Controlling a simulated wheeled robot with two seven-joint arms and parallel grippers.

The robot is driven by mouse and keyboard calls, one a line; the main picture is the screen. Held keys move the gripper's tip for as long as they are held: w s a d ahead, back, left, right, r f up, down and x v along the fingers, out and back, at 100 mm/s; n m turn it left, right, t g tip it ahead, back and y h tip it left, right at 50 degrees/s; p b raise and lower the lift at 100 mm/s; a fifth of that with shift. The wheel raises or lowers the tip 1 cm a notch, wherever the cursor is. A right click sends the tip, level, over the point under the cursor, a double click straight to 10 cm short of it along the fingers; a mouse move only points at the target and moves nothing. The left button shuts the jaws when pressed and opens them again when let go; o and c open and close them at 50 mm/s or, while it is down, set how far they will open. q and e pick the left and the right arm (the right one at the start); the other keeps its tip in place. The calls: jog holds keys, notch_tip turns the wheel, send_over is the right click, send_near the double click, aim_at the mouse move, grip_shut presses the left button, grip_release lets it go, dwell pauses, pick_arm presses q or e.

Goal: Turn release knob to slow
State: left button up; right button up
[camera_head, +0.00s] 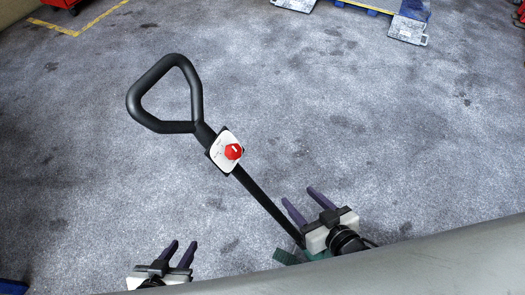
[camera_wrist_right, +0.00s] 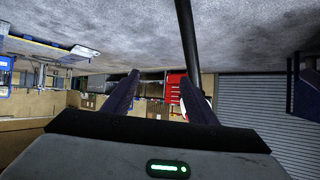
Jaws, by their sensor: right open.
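The red release knob (camera_head: 233,151) sits on a white plate (camera_head: 220,143) on the black shaft of the jack handle. A black loop grip (camera_head: 165,95) tops the handle. The knob has a white mark; the plate's lettering is too small to read. My right gripper (camera_head: 307,201) is open and empty, below and right of the knob, close to the lower shaft. In the right wrist view its two fingers (camera_wrist_right: 163,96) are apart, with the black handle shaft (camera_wrist_right: 188,45) beyond them. My left gripper (camera_head: 181,252) is open and empty at the bottom, well below the knob.
The grey floor (camera_head: 400,130) around the handle is clear. A green part (camera_head: 287,257), probably the jack's body, shows partly behind my right gripper. Grey-and-blue equipment (camera_head: 408,28) stands at the top right, and a red item (camera_head: 62,3) at the top left. A large grey surface crosses the bottom right.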

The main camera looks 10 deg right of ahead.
aim_at(237, 152)
jog(key=w+a+r+n+y+b, duration=0.1)
jog(key=w+a+r+n+y, duration=0.1)
jog(key=w+a+y, duration=0.1)
jog(key=w+a+r+n+y, duration=0.2)
jog(key=w+a+n+y, duration=0.1)
jog(key=w+a+y, duration=0.1)
jog(key=w+a+r+n+g+y+b, duration=0.1)
jog(key=w+a+r+n+y, duration=0.2)
jog(key=w+a, duration=0.2)
jog(key=shift+w+a+r+y+b, duration=0.1)
jog(key=shift+w+a+y+b, duration=0.1)
jog(key=shift+a, duration=0.3)
jog(key=shift+w+a+y+b, duration=0.1)
jog(key=shift+a+y+b, duration=0.1)
jog(key=shift+a, duration=0.3)
pick_arm(q)
jog(key=f, duration=0.4)
jog(key=shift+s+a, duration=0.1)
jog(key=shift+s, duration=0.3)
pick_arm(e)
jog(key=shift+c, duration=0.3)
jog(key=c, duration=1)
